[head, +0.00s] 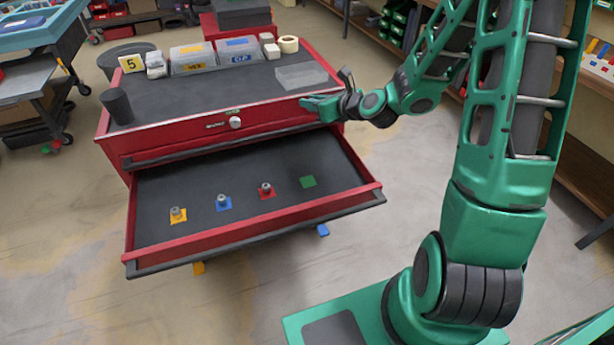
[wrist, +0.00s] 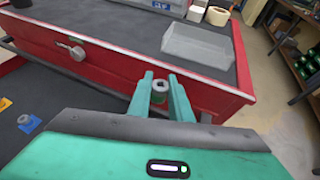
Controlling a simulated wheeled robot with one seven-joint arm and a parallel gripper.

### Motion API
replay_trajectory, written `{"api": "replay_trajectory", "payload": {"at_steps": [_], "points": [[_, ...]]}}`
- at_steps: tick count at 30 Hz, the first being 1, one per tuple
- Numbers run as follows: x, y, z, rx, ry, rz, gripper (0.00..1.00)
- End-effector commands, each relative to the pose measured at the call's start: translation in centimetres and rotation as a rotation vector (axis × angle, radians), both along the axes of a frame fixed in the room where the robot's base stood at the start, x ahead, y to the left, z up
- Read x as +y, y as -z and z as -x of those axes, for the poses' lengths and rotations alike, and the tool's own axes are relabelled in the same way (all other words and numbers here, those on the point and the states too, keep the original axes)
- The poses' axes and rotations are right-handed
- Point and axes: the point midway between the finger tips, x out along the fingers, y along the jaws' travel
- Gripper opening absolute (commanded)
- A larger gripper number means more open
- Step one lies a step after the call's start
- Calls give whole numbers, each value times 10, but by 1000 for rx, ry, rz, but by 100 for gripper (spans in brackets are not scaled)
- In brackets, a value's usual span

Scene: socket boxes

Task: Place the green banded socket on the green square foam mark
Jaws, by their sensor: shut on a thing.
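My gripper (head: 308,103) is in front of the right end of the red cabinet's top, above the open drawer. In the wrist view my gripper (wrist: 160,78) is shut on the green banded socket (wrist: 160,86), a small grey metal socket with a green band. I cannot make the socket out in the head view. The green square foam mark (head: 308,182) lies bare at the right of the drawer floor, below my gripper. The wrist view does not show this mark.
The open drawer (head: 252,236) also holds sockets on a yellow mark (head: 178,220), a blue mark (head: 223,207) and a red mark (head: 266,195). On the cabinet top are a clear tray (head: 301,76), lidded boxes (head: 193,58), a tape roll (head: 289,44) and a dark cup (head: 117,106).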

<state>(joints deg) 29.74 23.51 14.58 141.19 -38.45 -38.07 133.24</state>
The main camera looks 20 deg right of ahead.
Motion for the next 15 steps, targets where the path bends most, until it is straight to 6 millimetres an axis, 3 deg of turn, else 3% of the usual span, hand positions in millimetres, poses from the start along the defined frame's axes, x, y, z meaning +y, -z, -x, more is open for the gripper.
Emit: {"api": "replay_trajectory", "payload": {"at_steps": [9,15], "points": [[-17,1,1,1,17,-1,0],[6,23,10,7,-94,-7,0]]}}
